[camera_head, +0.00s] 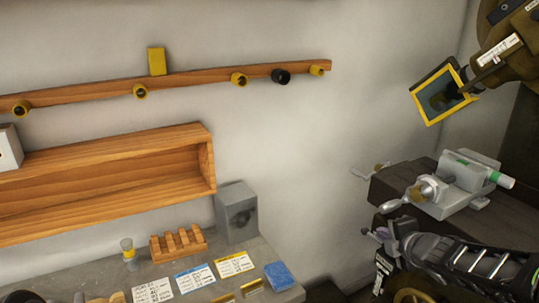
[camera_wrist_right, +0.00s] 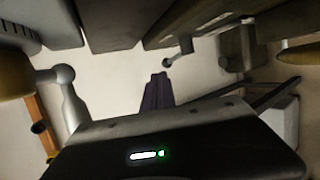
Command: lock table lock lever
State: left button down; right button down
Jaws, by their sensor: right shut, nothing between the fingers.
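The frame jig's grey metal clamp (camera_head: 465,182) sits on a dark block at the right of the head view. A silver handle (camera_head: 391,206) sticks out at its front left, and a small lever with a tan part (camera_head: 370,170) juts from the block's far left side. I cannot tell which is the table lock lever. My right gripper (camera_head: 380,236) is below the clamp, its fingertips shut and empty, apart from both levers. In the right wrist view, its dark fingers (camera_wrist_right: 157,88) are together. A ball-ended lever (camera_wrist_right: 178,53) lies beyond them, and a silver handle (camera_wrist_right: 64,92) stands left.
A yellow-framed panel (camera_head: 440,93) on a brown machine hangs above the clamp. A bench (camera_head: 195,268) with cards, a blue block (camera_head: 279,275) and a grey box (camera_head: 236,212) stands left. Wooden shelf (camera_head: 110,178) and peg rail (camera_head: 190,76) are on the wall.

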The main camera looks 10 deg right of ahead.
jog(key=s+a+f+m+g+y, duration=0.2)
jog(key=s+a+f+m, duration=0.1)
jog(key=a+f+m, duration=0.75)
jog(key=s+a+f+m+g+y, duration=0.1)
jog(key=s+a+f+m+g, duration=0.15)
jog(key=a+f+m, duration=0.75)
jog(key=s+a+f+g+y, duration=0.1)
jog(key=s+a+f+g, duration=0.2)
jog(key=s+a+f, duration=0.3)
jog(key=s+a+f+g+y, duration=0.1)
jog(key=s+a+f+g, duration=0.3)
jog(key=s+f, duration=1)
jog(key=s+a, duration=0.2)
jog(key=a, duration=0.1)
jog(key=shift+s+a, duration=0.2)
jog(key=shift+a, duration=0.05)
jog(key=shift+d+m, duration=0.1)
jog(key=shift+m, duration=0.15)
